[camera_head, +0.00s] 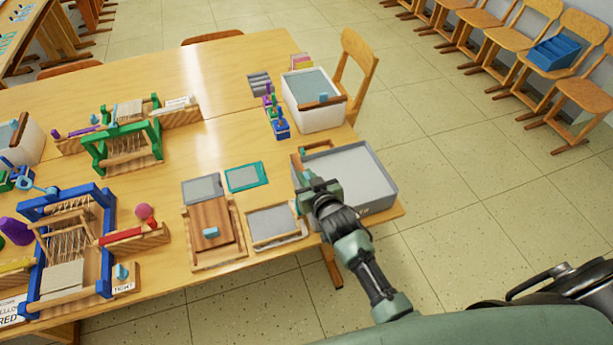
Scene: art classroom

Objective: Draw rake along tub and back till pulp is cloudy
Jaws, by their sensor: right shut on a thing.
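A grey rectangular tub (378,203) stands at the right end of the wooden table. Its inside shows a flat, even grey surface; I cannot tell how cloudy the pulp is. My right gripper (312,192) is over the tub's left side, shut on what seems to be the rake (298,157), of which a small wooden and teal part shows at the tub's far left corner. The gripper hides most of it, so I cannot tell how deep it reaches. My left gripper is not in view.
A white tub (318,119) with a wooden bar stands behind. Small blue and purple holders (280,128) are beside it. A framed screen (275,224) and a wooden board (212,233) lie left of my gripper. Small looms (125,143) fill the table's left.

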